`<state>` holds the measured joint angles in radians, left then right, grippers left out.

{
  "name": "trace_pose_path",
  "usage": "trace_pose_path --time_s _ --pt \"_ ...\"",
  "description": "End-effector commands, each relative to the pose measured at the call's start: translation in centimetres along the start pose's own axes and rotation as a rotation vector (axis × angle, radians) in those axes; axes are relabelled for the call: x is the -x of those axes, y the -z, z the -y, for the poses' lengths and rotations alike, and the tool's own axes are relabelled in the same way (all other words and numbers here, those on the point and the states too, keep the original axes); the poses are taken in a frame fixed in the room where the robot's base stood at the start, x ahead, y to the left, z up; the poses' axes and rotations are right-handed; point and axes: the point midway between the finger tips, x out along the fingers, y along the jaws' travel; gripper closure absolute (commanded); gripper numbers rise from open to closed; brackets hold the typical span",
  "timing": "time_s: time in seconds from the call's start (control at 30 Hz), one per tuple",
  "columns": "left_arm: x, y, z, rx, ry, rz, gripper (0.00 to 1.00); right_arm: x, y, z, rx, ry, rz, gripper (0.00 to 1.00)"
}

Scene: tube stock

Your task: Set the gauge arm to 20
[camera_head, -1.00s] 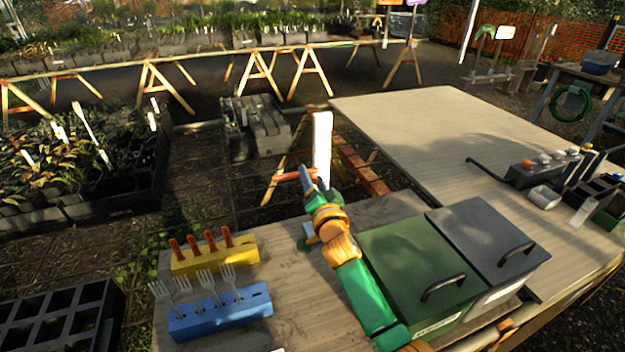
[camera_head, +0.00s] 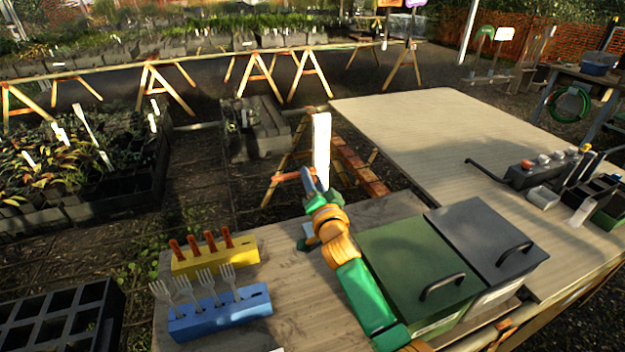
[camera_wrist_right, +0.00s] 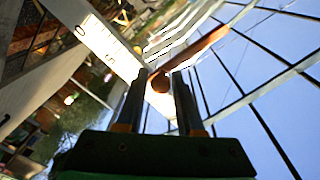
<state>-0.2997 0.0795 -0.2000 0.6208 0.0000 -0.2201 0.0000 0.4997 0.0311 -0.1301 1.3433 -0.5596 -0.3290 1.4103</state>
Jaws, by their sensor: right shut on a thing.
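The gauge is an upright white post (camera_head: 321,142) at the far edge of the wooden bench. Its red-orange gauge arm (camera_head: 285,176) sticks out to the left, close to level. My right gripper (camera_head: 311,183) is at the post, with its fingers at the gauge arm. In the right wrist view the gauge arm (camera_wrist_right: 200,47) runs down to a round end between the fingers (camera_wrist_right: 158,88), which are shut on it. The white scale face (camera_wrist_right: 112,48) carries dark figures, too blurred and glaring to read. My left gripper is not in view.
A yellow block (camera_head: 215,259) with red-handled tools and a blue block (camera_head: 220,316) with forks stand left of my right arm. A green lidded box (camera_head: 415,260) and a grey lidded box (camera_head: 480,240) stand close on its right. The large table (camera_head: 430,130) behind is mostly clear.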

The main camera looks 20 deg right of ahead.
Motion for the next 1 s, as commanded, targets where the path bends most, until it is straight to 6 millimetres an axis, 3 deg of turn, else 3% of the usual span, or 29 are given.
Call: trace_pose_path --time_s 0.87,1.0 --pt "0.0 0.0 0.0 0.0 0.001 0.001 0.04 0.0 0.1 0.0 0.009 0.0 -0.001 1.0" --pt "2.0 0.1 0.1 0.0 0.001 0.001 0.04 0.0 1.6 1.6 0.007 0.001 -0.002 1.0"
